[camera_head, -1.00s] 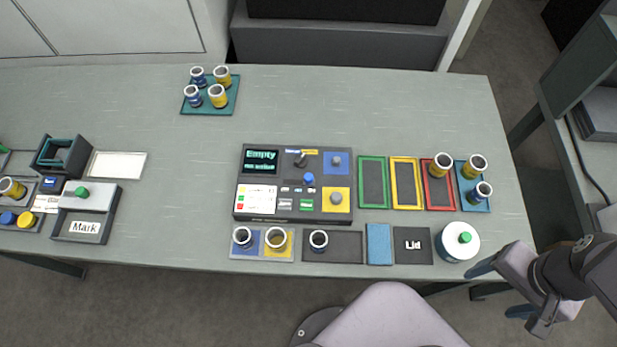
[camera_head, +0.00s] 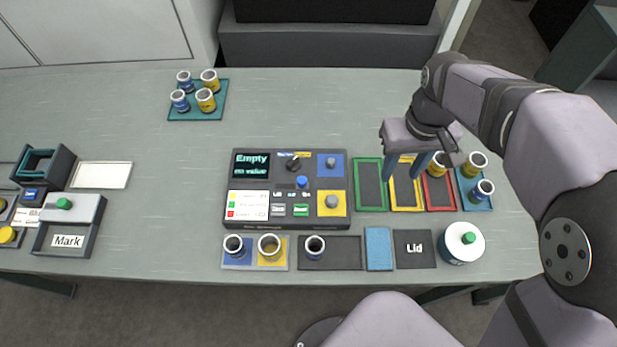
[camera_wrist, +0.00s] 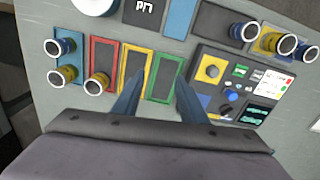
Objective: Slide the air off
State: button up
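The dark control panel (camera_head: 236,207) lies mid-table, its display (camera_head: 251,165) reading "Empty" with a smaller line below. A blue knob (camera_head: 302,182) stands beside a dark strip near its middle, below a black knob (camera_head: 293,163). The small labels are too blurred to tell which control is the air slide. In the wrist view the panel is at the right, with the blue knob (camera_wrist: 231,97). My gripper (camera_head: 408,167) is open and empty, fingers down, above the green and yellow frames, to the right of the panel and apart from it. Its fingers show in the wrist view (camera_wrist: 157,92).
The green frame (camera_head: 358,185), yellow frame (camera_head: 406,208) and red frame (camera_head: 440,207) stand right of the panel. Cups stand at the red frame and on a blue tray (camera_head: 466,203). In front are a cup tray (camera_head: 262,267), a "Lid" plate (camera_head: 414,260) and a round container (camera_head: 461,255).

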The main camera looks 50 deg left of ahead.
jog(key=s+a+f+n+b, duration=0.1)
jog(key=s+a+n, duration=0.3)
jog(key=a, duration=0.6)
jog(key=n, duration=0.2)
send_over(302, 180)
jog(key=shift+f+b, duration=0.45)
jog(key=shift+f, duration=0.05)
jog(key=shift+f+p, duration=1.1)
jog(key=shift+f, duration=2.55)
